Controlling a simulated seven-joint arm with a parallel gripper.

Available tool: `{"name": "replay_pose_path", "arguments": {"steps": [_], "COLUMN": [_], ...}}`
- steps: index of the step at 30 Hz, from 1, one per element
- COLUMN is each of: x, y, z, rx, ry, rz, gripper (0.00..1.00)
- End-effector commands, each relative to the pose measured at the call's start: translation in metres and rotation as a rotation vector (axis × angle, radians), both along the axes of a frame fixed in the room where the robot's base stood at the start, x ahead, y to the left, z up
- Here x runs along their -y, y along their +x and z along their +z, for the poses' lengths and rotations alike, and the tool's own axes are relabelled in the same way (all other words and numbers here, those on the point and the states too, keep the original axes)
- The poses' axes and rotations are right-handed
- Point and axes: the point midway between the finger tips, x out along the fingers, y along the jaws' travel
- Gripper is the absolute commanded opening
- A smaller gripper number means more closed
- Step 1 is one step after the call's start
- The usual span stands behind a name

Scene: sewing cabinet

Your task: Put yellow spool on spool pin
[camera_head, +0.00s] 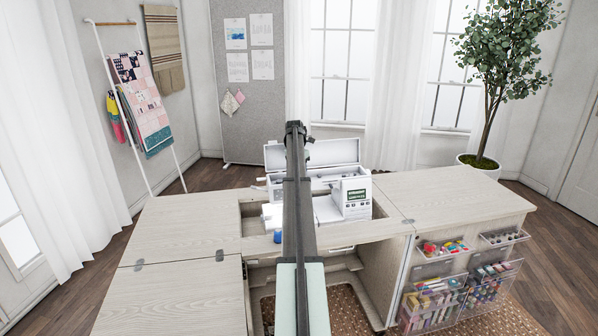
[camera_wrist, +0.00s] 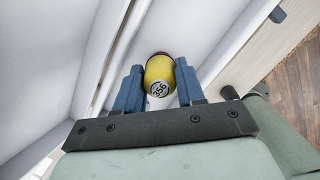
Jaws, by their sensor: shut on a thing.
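The yellow spool (camera_wrist: 158,72) sits between the two blue fingers of my gripper (camera_wrist: 160,86) in the wrist view. Its end with a printed number faces the camera, and a dark red edge shows at its far end. My gripper is shut on it, above white surfaces. The white sewing machine (camera_head: 355,197) stands in the cabinet in the head view, with its top lid (camera_head: 338,152) raised. My arm crosses in front of the machine and hides part of it. I cannot make out the spool pin in either view, nor the yellow spool in the head view.
A small blue item (camera_head: 277,236) is by the cabinet opening, left of my arm. The cabinet top (camera_head: 190,222) is clear at left and right (camera_head: 455,195). Clear bins (camera_head: 432,305) with coloured supplies hang at the front right. A white wall or ledge (camera_wrist: 120,45) runs close beside the spool.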

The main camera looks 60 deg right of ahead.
Motion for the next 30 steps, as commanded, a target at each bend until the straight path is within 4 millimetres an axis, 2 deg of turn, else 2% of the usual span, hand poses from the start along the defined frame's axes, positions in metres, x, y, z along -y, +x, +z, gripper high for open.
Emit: {"name": "replay_pose_path", "arguments": {"steps": [13,14,15,22,30], "x": [0.0,0.0,0.0,0.0,-0.0002], "y": [-0.0001,-0.0001,-0.0001,0.0,0.0], "z": [-0.0037,-0.0037,-0.0037,-0.0037,-0.003], "rx": [0.0,0.0,0.0,0.0,0.0], "ry": [0.0,0.0,0.0,0.0,0.0], "rz": [0.0,0.0,0.0,0.0,0.0], "gripper": [0.1,0.41,0.45,0.67,0.68]}}
